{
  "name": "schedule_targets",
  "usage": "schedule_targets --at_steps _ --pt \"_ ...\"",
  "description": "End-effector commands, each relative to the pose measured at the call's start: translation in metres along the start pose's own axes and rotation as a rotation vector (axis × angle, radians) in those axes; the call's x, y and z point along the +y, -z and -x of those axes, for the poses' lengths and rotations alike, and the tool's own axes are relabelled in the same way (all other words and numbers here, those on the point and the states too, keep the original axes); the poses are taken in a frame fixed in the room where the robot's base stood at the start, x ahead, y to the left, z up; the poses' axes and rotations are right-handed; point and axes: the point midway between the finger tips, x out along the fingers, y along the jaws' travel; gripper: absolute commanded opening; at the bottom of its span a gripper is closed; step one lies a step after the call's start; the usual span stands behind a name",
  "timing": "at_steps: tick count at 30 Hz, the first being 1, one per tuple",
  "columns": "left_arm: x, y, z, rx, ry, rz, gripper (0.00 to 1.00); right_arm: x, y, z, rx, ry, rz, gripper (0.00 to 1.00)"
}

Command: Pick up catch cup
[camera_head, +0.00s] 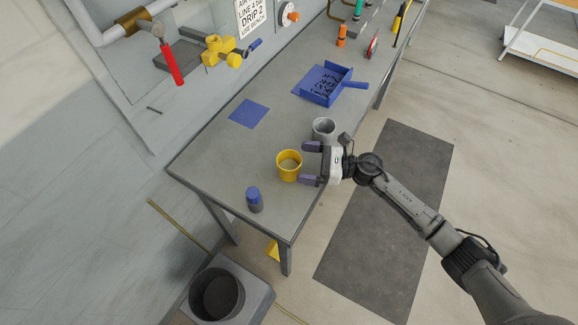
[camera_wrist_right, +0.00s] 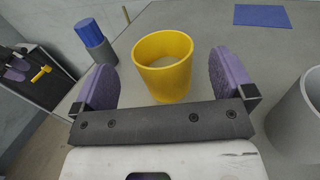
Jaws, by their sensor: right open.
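A yellow cup (camera_head: 289,177), open at the top, stands upright near the front end of the grey bench. My right gripper (camera_head: 304,163) is open beside it, with its two purple fingers pointing at the cup. In the right wrist view the yellow cup (camera_wrist_right: 166,85) shows ahead, between the open fingers, which look clear of its wall. A grey cup (camera_head: 324,134) stands just behind it; part of the grey cup (camera_wrist_right: 298,115) shows at the right of the wrist view. I cannot tell from looks alone which one is the catch cup.
A blue-capped grey bottle (camera_head: 254,201) stands near the bench's (camera_head: 225,177) left front corner. A flat blue mat (camera_head: 249,113) and a blue tray (camera_head: 346,92) of small dark parts lie farther back. A grey bin (camera_head: 235,283) stands below the bench end.

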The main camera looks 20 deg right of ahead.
Motion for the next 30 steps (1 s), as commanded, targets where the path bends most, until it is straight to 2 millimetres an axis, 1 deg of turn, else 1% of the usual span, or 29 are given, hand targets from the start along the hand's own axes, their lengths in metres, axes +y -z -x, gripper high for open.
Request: schedule_targets --at_steps 5,12,14,16,21,23,30 --pt "0.001 0.001 0.002 0.000 -0.003 0.004 0.43 -0.001 0.000 -0.011 -0.001 0.000 -0.002 1.00" --pt "0.004 0.003 0.006 0.001 -0.011 0.013 0.43 -0.002 0.001 -0.043 -0.002 0.000 -0.002 1.00" --pt "0.004 0.003 0.007 0.001 -0.011 0.013 0.43 -0.001 0.002 -0.048 -0.001 0.000 -0.002 1.00" --pt "0.004 0.003 0.007 0.001 -0.011 0.013 0.43 -0.001 0.002 -0.051 0.000 0.000 -0.002 1.00" --pt "0.003 0.003 0.006 0.001 -0.009 0.011 0.43 -0.001 0.003 -0.051 0.000 0.000 -0.002 1.00" --pt "0.003 0.003 0.006 0.001 -0.008 0.010 0.43 -0.001 0.003 -0.051 0.000 0.000 -0.002 0.96" --pt "0.001 0.002 0.006 -0.001 -0.002 0.002 0.43 -0.001 0.003 -0.051 0.000 0.000 -0.002 0.73"
